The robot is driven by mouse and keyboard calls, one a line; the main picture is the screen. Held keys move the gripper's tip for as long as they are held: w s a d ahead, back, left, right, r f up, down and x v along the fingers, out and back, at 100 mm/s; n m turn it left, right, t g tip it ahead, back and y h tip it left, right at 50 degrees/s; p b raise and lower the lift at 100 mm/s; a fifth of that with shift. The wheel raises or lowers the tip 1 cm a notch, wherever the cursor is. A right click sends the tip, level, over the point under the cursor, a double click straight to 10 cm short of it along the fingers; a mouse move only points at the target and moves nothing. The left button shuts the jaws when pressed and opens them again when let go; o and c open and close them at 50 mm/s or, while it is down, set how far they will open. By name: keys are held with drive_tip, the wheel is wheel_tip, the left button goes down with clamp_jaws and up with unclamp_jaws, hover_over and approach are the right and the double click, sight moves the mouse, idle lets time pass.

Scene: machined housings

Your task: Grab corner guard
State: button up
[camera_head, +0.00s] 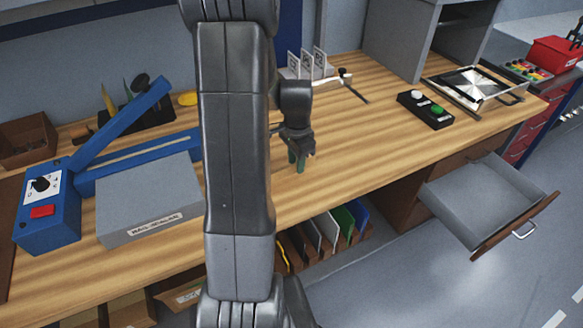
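My gripper (299,158) hangs over the wooden workbench (340,165), just right of my own dark arm, pointing down. Something green shows at its fingertips; at this size I cannot tell whether it is finger pads or a held piece. I cannot tell how far apart the fingers are. I cannot make out a corner guard for sure anywhere in view. My arm hides the middle of the bench.
A blue sealing machine (52,215) and grey box (150,205) stand at left. White upright cards (306,64), a black button box (425,110) and a framed metal plate (475,85) stand at the back and right. A grey drawer (485,200) sticks out open.

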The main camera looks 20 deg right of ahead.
drive_tip(key=shift+f, duration=0.3)
clamp_jaws()
drive_tip(key=shift+r, duration=0.15)
